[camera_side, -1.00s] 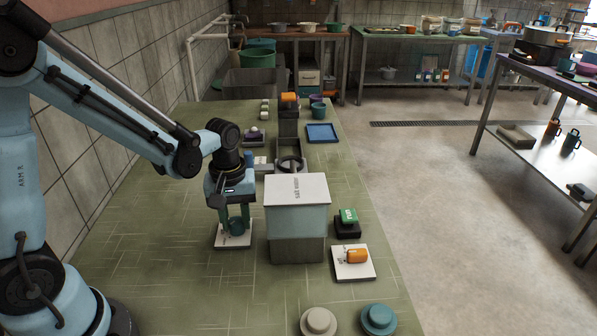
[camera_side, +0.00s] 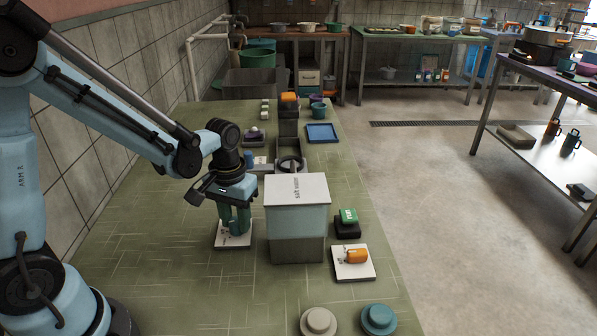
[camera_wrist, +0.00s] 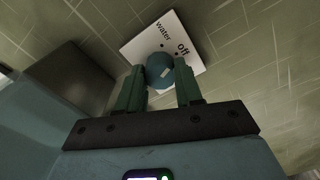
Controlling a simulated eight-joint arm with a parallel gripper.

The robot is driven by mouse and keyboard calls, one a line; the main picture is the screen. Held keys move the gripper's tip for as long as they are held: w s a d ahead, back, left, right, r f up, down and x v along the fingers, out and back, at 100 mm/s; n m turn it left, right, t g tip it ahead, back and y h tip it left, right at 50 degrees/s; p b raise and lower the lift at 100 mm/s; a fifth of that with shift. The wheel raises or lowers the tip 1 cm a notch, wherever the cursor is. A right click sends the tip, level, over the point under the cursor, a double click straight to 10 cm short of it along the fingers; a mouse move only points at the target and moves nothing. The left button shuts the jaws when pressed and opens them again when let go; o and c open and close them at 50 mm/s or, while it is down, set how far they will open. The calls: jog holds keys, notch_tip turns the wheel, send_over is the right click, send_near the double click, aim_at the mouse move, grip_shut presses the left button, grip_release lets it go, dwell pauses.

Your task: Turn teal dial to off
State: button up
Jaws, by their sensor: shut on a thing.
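The teal dial (camera_wrist: 160,72) sits on a white plate (camera_wrist: 139,46) printed "water" and "off", with small dark dots between the words and the dial. A pale mark shows on the dial's face, on the side towards "off"; I cannot tell its exact setting. My gripper (camera_wrist: 160,85) has its two green fingers shut on the dial, one on each side. In the side view my gripper (camera_side: 235,222) points down over the white plate (camera_side: 233,240), and its fingers mostly hide the dial.
A pale box (camera_side: 297,205) stands close to the right of my gripper. Beyond it are a green button (camera_side: 348,216) and an orange dial (camera_side: 357,256) on a white plate. A grey knob (camera_side: 318,321) and a teal knob (camera_side: 379,318) stand at the front. The left table area is clear.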

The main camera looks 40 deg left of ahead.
aim_at(236, 221)
jog(key=shift+m, duration=2)
jog(key=o, duration=1)
jog(key=shift+o, duration=0.2)
jog(key=shift+r, duration=0.1)
notch_tip(236, 221, up, 12)
jog(key=shift+s+d+f+t, duration=0.1)
jog(key=shift+s+d+t, duration=0.6)
jog(key=shift+t, duration=0.5)
jog(key=shift+s+d+f+t, duration=0.1)
jog(key=shift+s+d+t, duration=0.25)
jog(key=shift+s+t, duration=0.7)
jog(key=shift+s+d+t, duration=0.55)
jog(key=shift+s+t, duration=0.05)
jog(key=shift+t, duration=0.75)
